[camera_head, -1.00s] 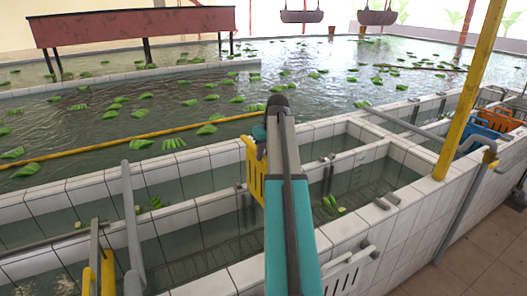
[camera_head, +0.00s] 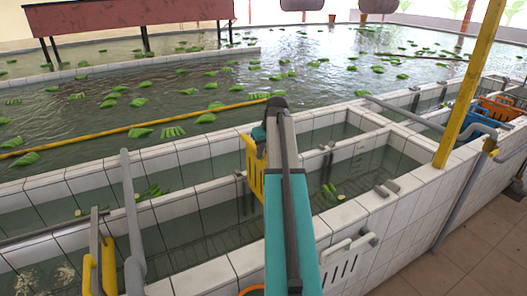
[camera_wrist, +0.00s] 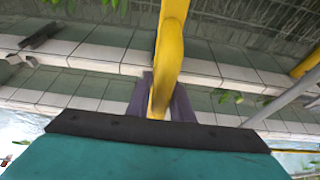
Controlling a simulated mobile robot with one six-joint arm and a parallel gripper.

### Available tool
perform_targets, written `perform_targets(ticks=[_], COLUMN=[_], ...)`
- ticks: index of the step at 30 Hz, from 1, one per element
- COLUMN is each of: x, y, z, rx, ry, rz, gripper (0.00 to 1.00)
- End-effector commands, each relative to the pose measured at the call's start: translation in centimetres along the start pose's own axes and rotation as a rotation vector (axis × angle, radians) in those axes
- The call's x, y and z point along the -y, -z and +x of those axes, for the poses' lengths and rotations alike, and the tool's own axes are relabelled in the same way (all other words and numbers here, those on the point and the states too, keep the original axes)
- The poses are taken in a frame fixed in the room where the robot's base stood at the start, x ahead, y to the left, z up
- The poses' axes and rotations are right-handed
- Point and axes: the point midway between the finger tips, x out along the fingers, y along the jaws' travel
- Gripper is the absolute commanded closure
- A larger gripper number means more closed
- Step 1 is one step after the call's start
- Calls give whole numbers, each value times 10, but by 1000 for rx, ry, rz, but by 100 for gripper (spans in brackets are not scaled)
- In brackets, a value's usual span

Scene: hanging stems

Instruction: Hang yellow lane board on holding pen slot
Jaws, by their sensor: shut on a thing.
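The yellow lane board (camera_head: 255,172) is a slotted yellow panel that hangs below my gripper (camera_head: 259,132) in the head view, over the near tiled tanks. In the wrist view the board (camera_wrist: 171,45) shows edge-on, and my gripper (camera_wrist: 160,102) is shut on its top, with dark fingers on both sides. Small grey slot brackets sit on the tank walls, one (camera_head: 240,177) left of the board and one (camera_head: 326,156) to its right. I cannot tell which belongs to the holding pen. The board looks apart from these brackets. My arm hides part of the wall behind it.
A white slotted board (camera_head: 345,264) is on the near wall's outer face. Blue (camera_head: 478,124) and orange (camera_head: 498,107) boards are at the right. A yellow post (camera_head: 468,85) rises from the wall. Grey rails (camera_head: 132,215) stand at the left. Green bananas float in the pool.

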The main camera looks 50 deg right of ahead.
Motion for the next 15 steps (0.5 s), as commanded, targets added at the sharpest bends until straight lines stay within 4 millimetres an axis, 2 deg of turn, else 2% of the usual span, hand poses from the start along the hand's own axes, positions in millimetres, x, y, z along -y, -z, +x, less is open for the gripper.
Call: perform_targets(ticks=[15], x=[1], y=[-11], z=[28], rx=[-1], ry=[1], rz=[-1], gripper=[100])
